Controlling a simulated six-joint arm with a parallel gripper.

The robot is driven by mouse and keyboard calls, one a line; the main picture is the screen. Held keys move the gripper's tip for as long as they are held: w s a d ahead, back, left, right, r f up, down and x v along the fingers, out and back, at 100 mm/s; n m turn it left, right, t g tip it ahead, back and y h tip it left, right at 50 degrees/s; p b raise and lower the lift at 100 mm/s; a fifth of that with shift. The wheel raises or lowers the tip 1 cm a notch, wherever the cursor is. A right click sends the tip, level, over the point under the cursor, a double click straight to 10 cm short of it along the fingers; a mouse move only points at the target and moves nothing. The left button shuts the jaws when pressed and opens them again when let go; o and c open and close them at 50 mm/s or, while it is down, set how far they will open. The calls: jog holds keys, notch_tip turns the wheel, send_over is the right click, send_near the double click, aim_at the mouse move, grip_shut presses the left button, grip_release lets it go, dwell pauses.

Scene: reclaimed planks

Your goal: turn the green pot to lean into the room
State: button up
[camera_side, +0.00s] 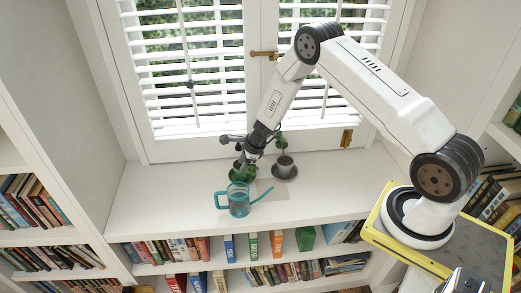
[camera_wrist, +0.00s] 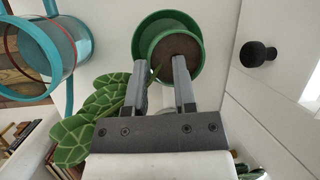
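The green pot (camera_wrist: 176,52) holds dark soil and stands in a green saucer (camera_wrist: 143,38), seen from above in the wrist view. Its patterned green leaves (camera_wrist: 88,122) hang out toward the lower left, partly behind my gripper. In the side view the green pot (camera_side: 240,174) is on the white sill, partly covered by my gripper. My gripper (camera_wrist: 165,62) has its two fingers apart, with the tips over the near part of the pot. Whether they touch it I cannot tell. The gripper also shows in the side view (camera_side: 244,160).
A teal watering can (camera_side: 238,199) stands just in front of the pot. A small grey pot with a plant (camera_side: 285,164) stands on a dark saucer to the right. Shuttered windows (camera_side: 190,70) rise behind. Bookshelves lie below. The sill (camera_side: 160,200) is clear at left.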

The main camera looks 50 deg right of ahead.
jog(key=shift+o, duration=0.6)
jog(key=shift+s+r, duration=0.1)
jog(key=v, duration=0.7)
jog(key=shift+r, duration=0.25)
jog(key=shift+s, duration=0.15)
jog(key=s+a+r+n+h, duration=0.1)
jog(key=s+a+r+n, duration=0.3)
jog(key=s+r+n, duration=0.4)
jog(key=s+a+r+n+g+h, duration=0.1)
jog(key=s+a+r+n, duration=0.4)
jog(key=s+r+n, duration=0.3)
jog(key=s+n, duration=0.4)
jog(key=n, duration=0.5)
jog(key=shift+s+a+n+g, duration=0.25)
jog(key=shift+s+n+g, duration=0.05)
jog(key=shift+n, duration=0.1)
